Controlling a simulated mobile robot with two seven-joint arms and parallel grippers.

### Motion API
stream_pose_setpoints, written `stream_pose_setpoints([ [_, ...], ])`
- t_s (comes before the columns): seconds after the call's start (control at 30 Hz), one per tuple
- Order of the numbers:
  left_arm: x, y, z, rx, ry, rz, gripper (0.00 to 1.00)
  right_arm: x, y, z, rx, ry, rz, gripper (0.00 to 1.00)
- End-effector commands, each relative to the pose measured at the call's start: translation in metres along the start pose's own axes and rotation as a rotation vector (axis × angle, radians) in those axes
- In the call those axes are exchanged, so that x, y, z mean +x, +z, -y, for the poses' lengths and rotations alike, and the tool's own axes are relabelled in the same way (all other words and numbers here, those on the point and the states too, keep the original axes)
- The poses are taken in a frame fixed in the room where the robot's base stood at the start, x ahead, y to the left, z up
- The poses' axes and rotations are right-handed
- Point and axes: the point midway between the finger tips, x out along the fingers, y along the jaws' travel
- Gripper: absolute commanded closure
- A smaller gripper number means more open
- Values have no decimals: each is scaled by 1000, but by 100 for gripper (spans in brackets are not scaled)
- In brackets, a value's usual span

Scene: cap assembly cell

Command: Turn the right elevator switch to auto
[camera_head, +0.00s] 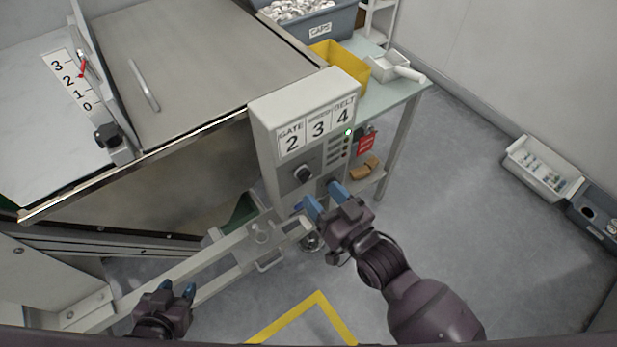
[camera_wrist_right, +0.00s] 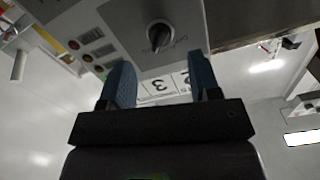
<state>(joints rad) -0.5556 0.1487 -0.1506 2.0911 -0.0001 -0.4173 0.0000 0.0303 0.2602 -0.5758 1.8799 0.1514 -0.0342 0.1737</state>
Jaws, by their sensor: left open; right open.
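A pale control box (camera_head: 262,125) carries labels GATE 2, a small-print middle label with 3, and BELT 4. A black rotary knob (camera_head: 303,173) sits on a grey plate on its front face. In the right wrist view the knob (camera_wrist_right: 159,36) shows ahead of the gap between the fingers, apart from them. Its setting is too small to read. My right gripper (camera_head: 324,198), with blue fingers, is open and empty just below and right of the knob and hides part of the lower panel. My left gripper (camera_head: 177,289) is open and empty at the lower left.
Small buttons or lamps (camera_head: 344,147) and a red tag (camera_head: 366,143) are at the box's right side. A metal rail frame (camera_head: 190,265) lies between my grippers. A green-topped table (camera_head: 405,92) stands behind, with a yellow bin (camera_head: 352,66).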

Motion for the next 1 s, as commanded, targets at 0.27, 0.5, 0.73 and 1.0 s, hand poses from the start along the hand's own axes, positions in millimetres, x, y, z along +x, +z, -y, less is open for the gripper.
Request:
stream_pose_setpoints([
  [0.27, 2, 2, 0, 6, 2, 1, 57, 41, 1, 0, 1, 0, 1, 43],
  [0.5, 3, 2, 0, 7, 3, 1, 57, 54, 1, 0, 0, 0, 1, 43],
  [0.73, 3, 1, 0, 6, 3, 1, 57, 55, 0, 0, -1, 0, 1, 43],
  [1.0, 4, 1, -1, -1, 2, 0, 57, 54, 0, 0, -1, 0, 1, 78],
])
